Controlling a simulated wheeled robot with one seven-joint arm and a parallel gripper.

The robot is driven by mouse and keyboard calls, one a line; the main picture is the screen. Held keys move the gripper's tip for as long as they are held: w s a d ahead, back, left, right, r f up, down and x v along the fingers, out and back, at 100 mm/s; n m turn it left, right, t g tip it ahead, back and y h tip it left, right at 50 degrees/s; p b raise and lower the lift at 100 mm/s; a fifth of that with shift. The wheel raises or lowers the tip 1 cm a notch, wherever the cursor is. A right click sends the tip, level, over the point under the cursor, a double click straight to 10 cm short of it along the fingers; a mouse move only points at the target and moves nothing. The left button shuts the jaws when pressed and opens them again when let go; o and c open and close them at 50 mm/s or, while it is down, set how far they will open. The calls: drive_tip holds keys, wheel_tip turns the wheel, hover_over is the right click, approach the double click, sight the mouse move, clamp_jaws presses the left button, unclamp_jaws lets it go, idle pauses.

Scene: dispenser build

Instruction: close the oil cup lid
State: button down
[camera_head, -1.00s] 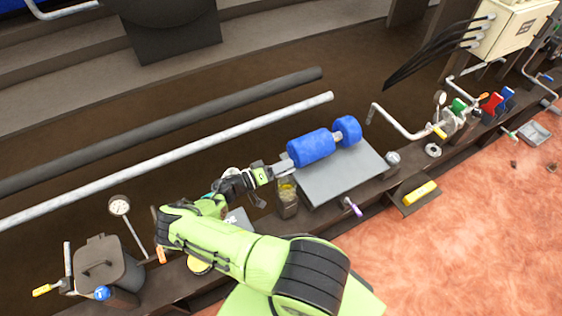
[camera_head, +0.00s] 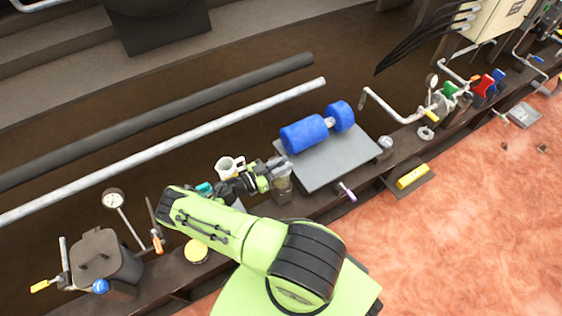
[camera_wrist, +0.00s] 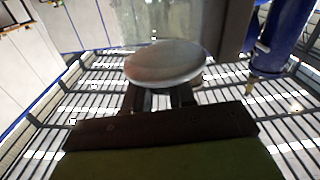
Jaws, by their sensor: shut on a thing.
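My gripper (camera_head: 280,168) is at the top of the cup, reaching in from the left. In the wrist view, a round, pale grey disc, which looks like the oil cup lid (camera_wrist: 166,62), sits at the tips of my gripper (camera_wrist: 160,98). The fingers are shut on it. In the head view the fingers cover the cup's mouth, so I cannot tell whether the lid touches the rim.
A blue cylinder (camera_head: 304,134) lies on the grey plate (camera_head: 325,168) beside the cup. A purple-handled valve (camera_head: 346,191) is to the right. A gauge (camera_head: 113,198) and grey lidded pot (camera_head: 98,259) stand left.

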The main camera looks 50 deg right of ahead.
drive_tip(key=shift+s+f+m, duration=0.1)
drive_tip(key=shift+f+m, duration=0.2)
drive_tip(key=shift+m, duration=0.2)
drive_tip(key=c, duration=1)
unclamp_jaws()
drive_tip(key=v, duration=1.6)
drive_tip(key=shift+s, duration=0.15)
